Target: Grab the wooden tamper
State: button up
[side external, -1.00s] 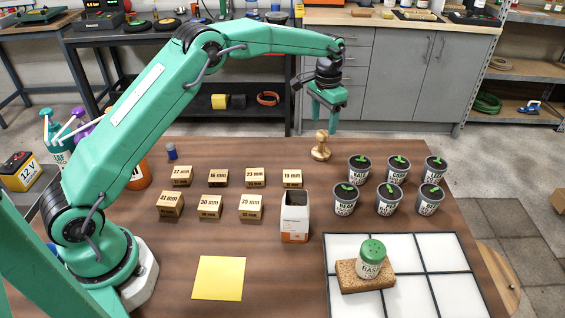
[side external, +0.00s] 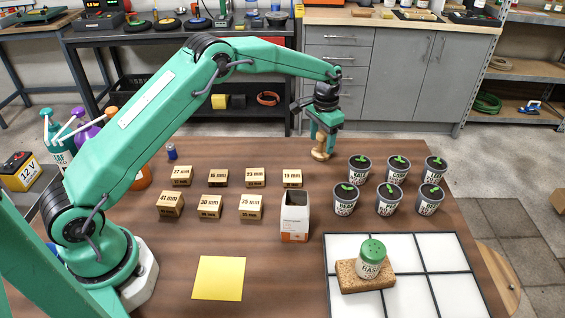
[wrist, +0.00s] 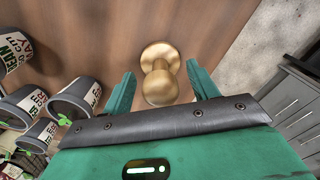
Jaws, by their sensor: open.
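The wooden tamper (side external: 320,154) stands upright near the back edge of the brown table, its upper part partly hidden by my gripper in the side view. My gripper (side external: 325,138) points down directly over it. In the wrist view the tamper (wrist: 160,82) shows its round knob and base between the two green fingers of my gripper (wrist: 163,88). The fingers are open, one on each side of the knob, with a visible gap to each.
Several seedling pots (side external: 388,199) stand just right of the tamper. Several numbered wooden blocks (side external: 255,177) and an open white box (side external: 295,217) lie to the left and front. A white tile grid (side external: 425,249) holds a cork block (side external: 349,280) with a green-lidded shaker (side external: 370,261).

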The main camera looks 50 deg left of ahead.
jog(key=shift+f, duration=0.45)
jog(key=c, duration=1.1)
